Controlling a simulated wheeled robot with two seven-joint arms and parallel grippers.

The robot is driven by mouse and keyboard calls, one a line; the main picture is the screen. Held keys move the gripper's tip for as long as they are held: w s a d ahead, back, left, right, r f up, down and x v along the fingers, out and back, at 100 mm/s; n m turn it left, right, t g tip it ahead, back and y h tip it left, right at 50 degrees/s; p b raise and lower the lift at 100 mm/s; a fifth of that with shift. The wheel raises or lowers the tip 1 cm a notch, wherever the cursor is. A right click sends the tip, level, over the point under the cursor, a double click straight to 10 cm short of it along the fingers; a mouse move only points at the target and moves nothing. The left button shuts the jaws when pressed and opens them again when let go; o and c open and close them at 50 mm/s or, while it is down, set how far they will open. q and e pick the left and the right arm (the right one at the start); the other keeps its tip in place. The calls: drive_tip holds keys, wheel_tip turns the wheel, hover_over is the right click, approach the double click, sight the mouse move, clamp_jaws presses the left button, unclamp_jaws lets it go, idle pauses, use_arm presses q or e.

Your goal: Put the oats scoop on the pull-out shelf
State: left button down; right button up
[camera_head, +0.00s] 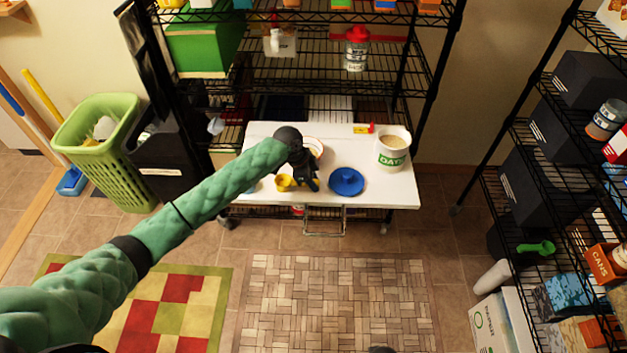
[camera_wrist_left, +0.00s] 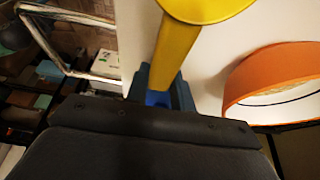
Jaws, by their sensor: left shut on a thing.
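My left gripper (camera_head: 314,182) reaches over the white pull-out shelf (camera_head: 266,134) and is shut on the yellow scoop (camera_head: 285,183). In the left wrist view, the scoop's yellow handle (camera_wrist_left: 180,45) stands between the fingers (camera_wrist_left: 158,98), with its bowl cut off at the top edge. Whether the scoop touches the shelf is unclear. The white oats tub (camera_head: 393,150), open and full, stands at the shelf's right. A blue lid (camera_head: 346,181) lies at the front.
An orange-rimmed bowl (camera_head: 317,147) sits partly hidden behind my left gripper; it also shows in the wrist view (camera_wrist_left: 270,80). A small red and yellow item (camera_head: 363,129) lies at the back of the shelf. A green basket (camera_head: 105,150) stands left.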

use_arm(q)
drive_tip(key=shift+f, duration=0.15)
drive_tip(key=c, duration=1.2)
unclamp_jaws()
use_arm(e)
drive_tip(key=shift+r, duration=0.1)
use_arm(q)
drive_tip(key=shift+a+r, duration=0.2)
drive_tip(key=shift+r, duration=0.3)
drive_tip(key=b+v, duration=0.3)
drive_tip(key=v, duration=0.8)
drive_tip(key=shift+r, duration=0.1)
use_arm(e)
wheel_tip(320, 180, up, 8)
drive_tip(key=w+a, duration=0.1)
drive_tip(key=a, duration=0.1)
drive_tip(key=shift+w+r+g, duration=0.25)
drive_tip(key=shift+w+g, duration=0.05)
drive_tip(key=shift+w, duration=0.1)
